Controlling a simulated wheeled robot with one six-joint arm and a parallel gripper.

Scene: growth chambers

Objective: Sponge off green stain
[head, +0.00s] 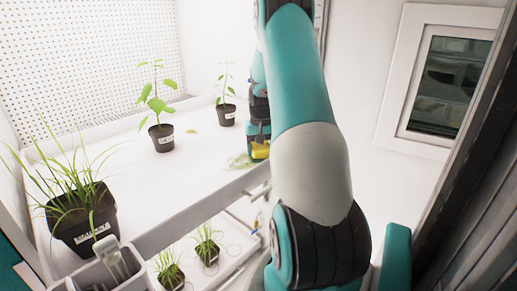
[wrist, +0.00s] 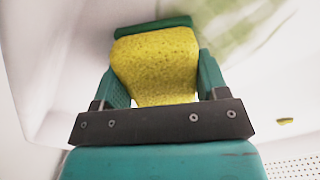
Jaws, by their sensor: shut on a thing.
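My gripper (wrist: 160,95) is shut on a yellow sponge (wrist: 155,62), held between its two fingers in the wrist view. In the head view the sponge (head: 260,150) shows low at the end of my arm, at the white shelf's surface. A pale green stain (wrist: 235,30) lies on the white surface just beside the sponge in the wrist view. The stain (head: 239,161) also shows in the head view, just left of the sponge. Whether the sponge touches the surface, and how much stain lies under it, I cannot tell.
Potted seedlings (head: 161,138) (head: 227,115) stand on the shelf (head: 140,195) left of my gripper. A grassy pot (head: 85,220) is at the front left. A small yellowish piece (head: 192,131) lies between the seedlings. More grassy pots (head: 207,252) stand on a lower level.

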